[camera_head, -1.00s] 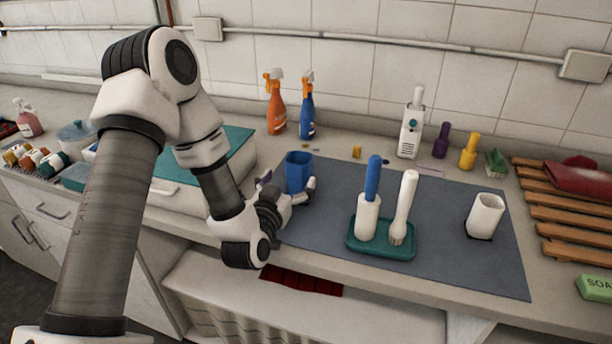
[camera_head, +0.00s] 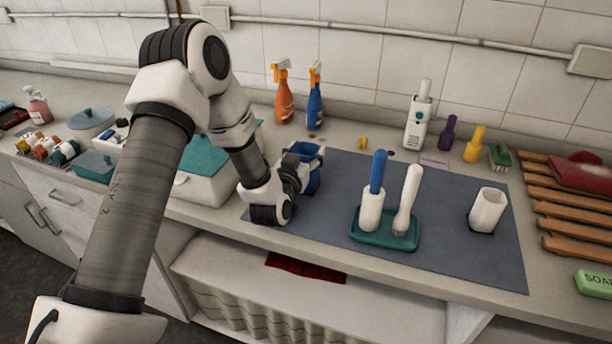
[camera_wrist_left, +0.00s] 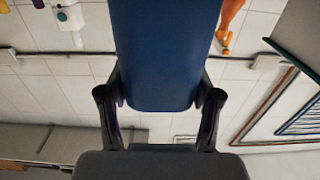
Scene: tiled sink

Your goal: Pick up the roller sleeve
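A hollow blue sleeve-like piece (camera_head: 314,180) stands upright on the left part of the grey mat. I take it as the roller sleeve, though its shape also looks like a cup. My left gripper (camera_head: 300,167) is at its near left side and hides part of it. In the left wrist view the blue piece (camera_wrist_left: 160,50) fills the space between the two fingers (camera_wrist_left: 160,92). The fingers lie along both its edges; whether they press on it I cannot tell. My right gripper is in neither view.
A teal tray (camera_head: 375,240) holding a blue-handled tool and a white brush stands right of the blue piece. A white hollow holder (camera_head: 487,210) stands farther right. Orange (camera_head: 284,100) and blue (camera_head: 315,100) spray bottles stand behind. A white box (camera_head: 205,180) is to the left.

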